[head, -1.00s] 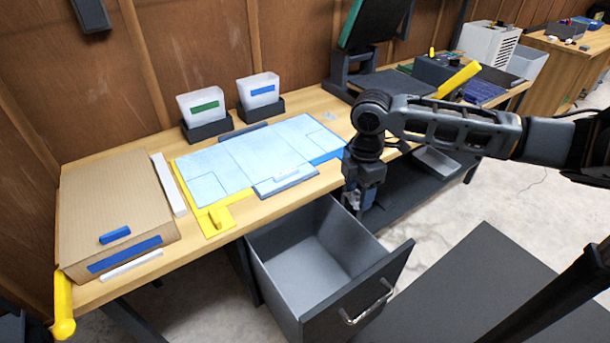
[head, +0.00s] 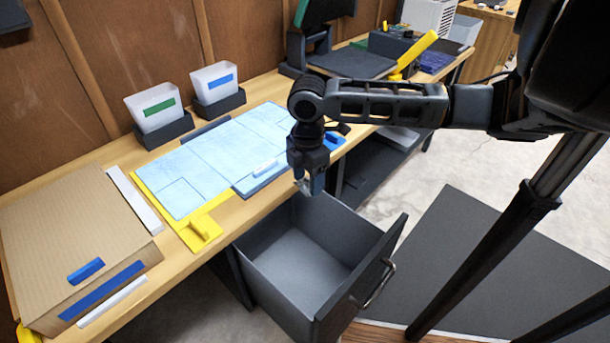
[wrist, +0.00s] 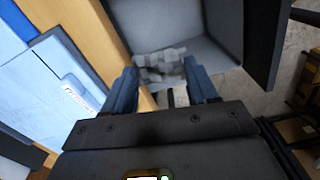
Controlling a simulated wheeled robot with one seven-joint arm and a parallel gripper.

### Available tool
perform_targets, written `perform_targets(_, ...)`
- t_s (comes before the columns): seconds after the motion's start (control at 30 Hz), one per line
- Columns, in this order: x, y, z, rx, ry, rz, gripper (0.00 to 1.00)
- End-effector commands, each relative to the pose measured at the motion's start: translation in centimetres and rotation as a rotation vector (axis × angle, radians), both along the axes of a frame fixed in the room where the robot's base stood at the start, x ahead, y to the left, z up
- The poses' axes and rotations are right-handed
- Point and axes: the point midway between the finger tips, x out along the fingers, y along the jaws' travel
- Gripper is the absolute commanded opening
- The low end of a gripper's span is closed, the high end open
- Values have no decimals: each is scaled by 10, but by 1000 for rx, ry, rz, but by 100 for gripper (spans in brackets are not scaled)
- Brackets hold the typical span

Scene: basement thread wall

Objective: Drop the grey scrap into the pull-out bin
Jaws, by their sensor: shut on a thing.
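The pull-out bin (head: 384,262) is a dark grey drawer, pulled open below the bench front, and it looks empty. My gripper (head: 308,186) is above the bin's back part, near the bench edge, pointing down. In the wrist view my gripper (wrist: 163,90) is shut on the grey scrap (wrist: 160,66), a crumpled, blocky light-grey piece between the blue fingertips. In the head view the scrap (head: 303,184) shows only as a small pale patch at the fingertips. The bin's inside (wrist: 190,25) shows beyond the scrap in the wrist view.
The wooden bench (head: 135,188) holds a light-blue mat (head: 205,160) with yellow edging, a cardboard box (head: 70,225) and two white bins (head: 154,107), (head: 213,82). A monitor stand (head: 345,62) stands behind. Dark matting (head: 480,265) covers the floor to the right.

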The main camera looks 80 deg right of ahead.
Motion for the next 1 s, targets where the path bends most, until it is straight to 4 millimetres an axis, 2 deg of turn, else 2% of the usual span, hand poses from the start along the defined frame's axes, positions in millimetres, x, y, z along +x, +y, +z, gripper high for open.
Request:
perform_targets(0.03,0,0,-12,1,1,0,30)
perform_targets(0.2,0,0,-26,1,1,0,30)
perform_targets(0.53,0,0,-28,0,0,0,30)
perform_targets(0.57,0,0,-28,0,0,0,60)
perform_targets(0.83,0,0,-27,0,0,0,85)
perform_targets(1.0,0,0,-27,0,0,0,87)
